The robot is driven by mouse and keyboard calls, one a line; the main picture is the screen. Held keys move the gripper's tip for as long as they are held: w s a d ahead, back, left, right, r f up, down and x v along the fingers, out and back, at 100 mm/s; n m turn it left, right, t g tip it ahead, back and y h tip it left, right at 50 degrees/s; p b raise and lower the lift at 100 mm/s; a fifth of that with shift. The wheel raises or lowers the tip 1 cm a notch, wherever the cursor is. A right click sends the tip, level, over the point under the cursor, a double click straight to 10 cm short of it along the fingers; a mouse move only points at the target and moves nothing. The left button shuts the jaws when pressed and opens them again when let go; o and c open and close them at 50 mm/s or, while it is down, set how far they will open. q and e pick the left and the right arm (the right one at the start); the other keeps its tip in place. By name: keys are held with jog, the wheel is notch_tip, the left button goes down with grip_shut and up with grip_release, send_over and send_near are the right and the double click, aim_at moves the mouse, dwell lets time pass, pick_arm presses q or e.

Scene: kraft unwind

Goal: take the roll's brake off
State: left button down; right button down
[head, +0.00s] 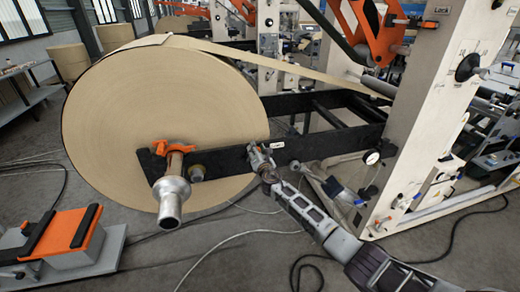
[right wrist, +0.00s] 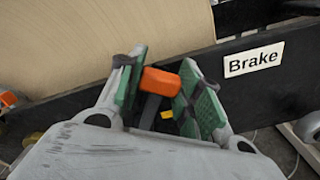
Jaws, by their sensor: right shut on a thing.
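The big brown paper roll (head: 160,110) hangs at the left on the black arm (head: 225,160) of the machine. A white label reading "Brake" (right wrist: 253,60) is on the black arm in the right wrist view. The orange brake handle (right wrist: 160,81), on a dark stem, lies left of this label. My right gripper (right wrist: 160,95) is shut on the orange handle, with its green-padded fingers on either side. In the head view my right gripper (head: 262,158) is at the black arm and hides the handle. My left gripper is not in view.
An orange clamp (head: 175,147) and a metal shaft end (head: 171,200) stick out left of my right gripper. The white machine frame (head: 425,115) stands at the right. An orange-topped stand (head: 65,235) is at the lower left. Cables lie on the floor.

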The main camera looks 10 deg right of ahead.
jog(key=shift+a+r+n+p, duration=0.25)
jog(key=shift+a+n+p, duration=0.2)
jog(key=shift+n, duration=0.25)
jog(key=shift+a+r+n+p, duration=0.2)
jog(key=shift+a+n+p, duration=0.15)
jog(key=shift+a+n, duration=0.25)
jog(key=c, duration=1)
grip_release()
jog(key=shift+o, duration=0.2)
jog(key=shift+s, duration=0.2)
jog(key=s, duration=1.1)
jog(key=shift+s+d, duration=0.25)
jog(key=shift+s, duration=0.05)
